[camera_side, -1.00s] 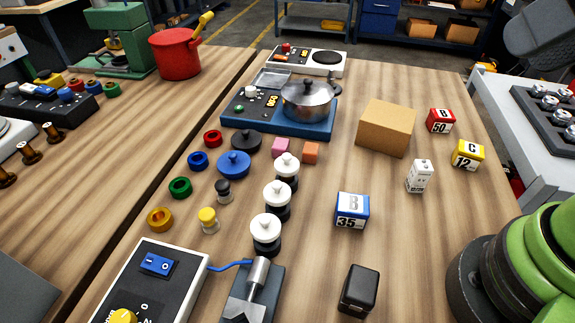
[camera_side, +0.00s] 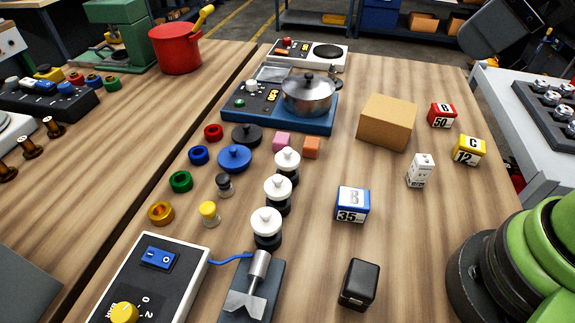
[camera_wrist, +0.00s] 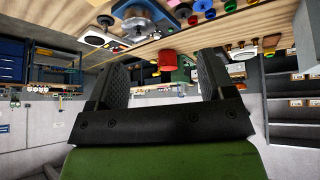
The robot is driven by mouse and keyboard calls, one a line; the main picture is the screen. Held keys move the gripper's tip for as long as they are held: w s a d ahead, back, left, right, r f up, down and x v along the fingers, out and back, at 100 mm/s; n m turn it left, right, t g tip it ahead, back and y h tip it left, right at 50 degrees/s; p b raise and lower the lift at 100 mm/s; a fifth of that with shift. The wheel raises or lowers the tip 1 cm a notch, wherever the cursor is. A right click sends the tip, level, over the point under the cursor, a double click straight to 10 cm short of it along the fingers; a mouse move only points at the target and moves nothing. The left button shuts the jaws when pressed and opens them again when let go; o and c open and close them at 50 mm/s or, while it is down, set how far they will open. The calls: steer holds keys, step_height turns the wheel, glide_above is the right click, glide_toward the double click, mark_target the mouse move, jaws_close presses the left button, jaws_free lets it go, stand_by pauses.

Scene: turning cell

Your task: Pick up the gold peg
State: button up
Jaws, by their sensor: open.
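Several brass-coloured spool-shaped pegs (camera_side: 28,147) stand in a row at the far left of the side view, in front of a black rack. A gold ring (camera_side: 161,213) and a small yellow-topped peg (camera_side: 209,212) are on the nearer wooden table. I cannot tell for certain which of these is the gold peg. My gripper (camera_wrist: 163,62) is open and empty in the wrist view, its two dark fingers wide apart, well away from the tabletop.
White-topped pegs (camera_side: 267,222), a blue block (camera_side: 352,204), a black box (camera_side: 360,284) and a cardboard box (camera_side: 387,122) crowd the table. A silver pot (camera_side: 308,95) and a red pot (camera_side: 176,49) stand behind.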

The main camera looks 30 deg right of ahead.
steer(key=w+a+f+n, duration=0.25)
steer(key=w+n, duration=0.35)
steer(key=n, duration=0.3)
steer(key=n+g+h, duration=0.1)
steer(key=n+g, duration=0.1)
steer(key=n, duration=2.1)
glide_toward(288, 150)
steer(key=x, duration=0.4)
steer(key=shift+f, duration=0.1)
steer(key=shift+x, duration=3.15)
steer(key=c, duration=1.1)
